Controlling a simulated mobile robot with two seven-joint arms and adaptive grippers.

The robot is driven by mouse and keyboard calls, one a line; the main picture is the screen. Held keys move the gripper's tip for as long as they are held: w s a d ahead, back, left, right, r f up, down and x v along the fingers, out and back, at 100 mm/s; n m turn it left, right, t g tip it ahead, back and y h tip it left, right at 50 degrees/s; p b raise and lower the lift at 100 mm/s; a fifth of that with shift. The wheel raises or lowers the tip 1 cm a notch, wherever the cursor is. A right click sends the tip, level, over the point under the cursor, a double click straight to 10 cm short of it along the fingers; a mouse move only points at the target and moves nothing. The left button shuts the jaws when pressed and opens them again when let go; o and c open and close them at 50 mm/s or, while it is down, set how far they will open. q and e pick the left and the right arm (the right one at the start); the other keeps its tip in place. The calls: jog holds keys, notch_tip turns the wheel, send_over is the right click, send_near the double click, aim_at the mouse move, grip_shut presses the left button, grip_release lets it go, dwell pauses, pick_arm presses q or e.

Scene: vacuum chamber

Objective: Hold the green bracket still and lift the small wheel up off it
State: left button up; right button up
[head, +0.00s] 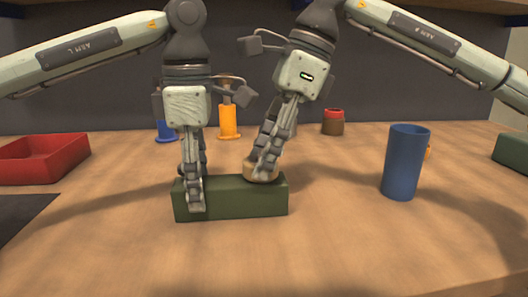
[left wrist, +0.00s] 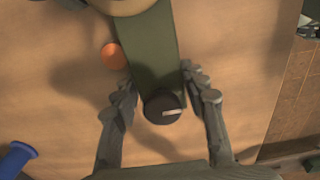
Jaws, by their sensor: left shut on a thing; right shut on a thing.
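The green bracket (head: 240,203) is a long block lying on the table in the middle of the head view. My left gripper (head: 195,203) is shut on its left end, with a finger down its front face. In the left wrist view the bracket (left wrist: 150,50) runs between both fingers (left wrist: 160,80), and a black knob (left wrist: 158,103) stands at its near end. The small wheel (head: 262,174), tan and round, is at the top of the bracket's right end. My right gripper (head: 262,168) is shut on it, partly hiding it. I cannot tell whether wheel and bracket touch.
A blue cup (head: 403,165) stands to the right. A red tray (head: 45,158) is at the left, near a dark mat (head: 20,215). The front table is clear.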

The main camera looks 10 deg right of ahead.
pick_arm(q)
jog(key=shift+f, duration=0.1)
pick_arm(e)
grip_shut()
jog(key=shift+r, duration=3.3)
pick_arm(q)
jog(key=o, duration=1)
jog(key=shift+o, duration=0.9)
